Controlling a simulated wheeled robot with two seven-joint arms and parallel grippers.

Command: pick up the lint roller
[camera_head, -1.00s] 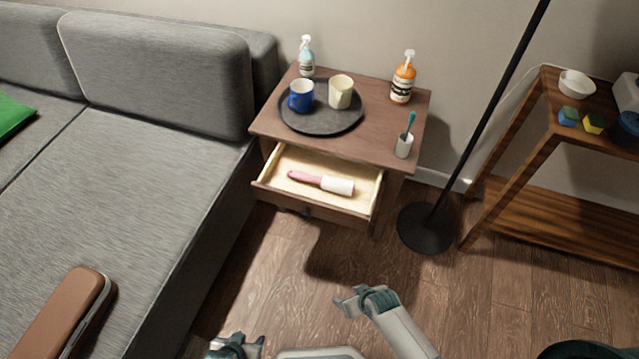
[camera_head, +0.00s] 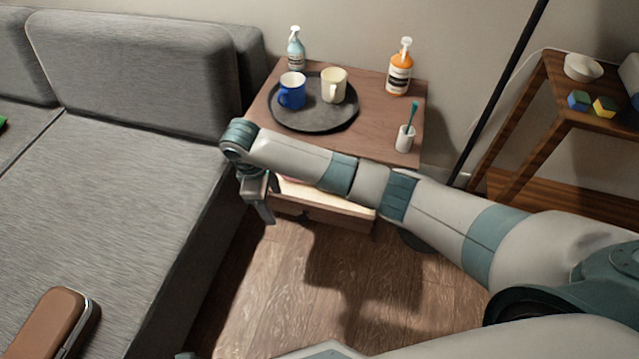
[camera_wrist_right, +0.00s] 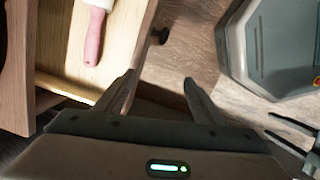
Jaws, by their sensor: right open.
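The lint roller lies in the open drawer. In the right wrist view its pink handle (camera_wrist_right: 94,38) and a bit of its white roller (camera_wrist_right: 99,3) show at the upper left. In the head view my right arm hides nearly all of it. My right gripper (camera_head: 258,198) is over the drawer's left front corner, pointing down. Only a sliver that seems to be my left gripper (camera_head: 185,355) shows at the bottom edge.
The drawer (camera_head: 335,212) sticks out of a wooden nightstand (camera_head: 372,125). On top are a round tray (camera_head: 318,118) with a blue mug and a cream mug, two pump bottles and a toothbrush cup. A grey sofa (camera_head: 130,170) stands left; a lamp pole and shelf stand right.

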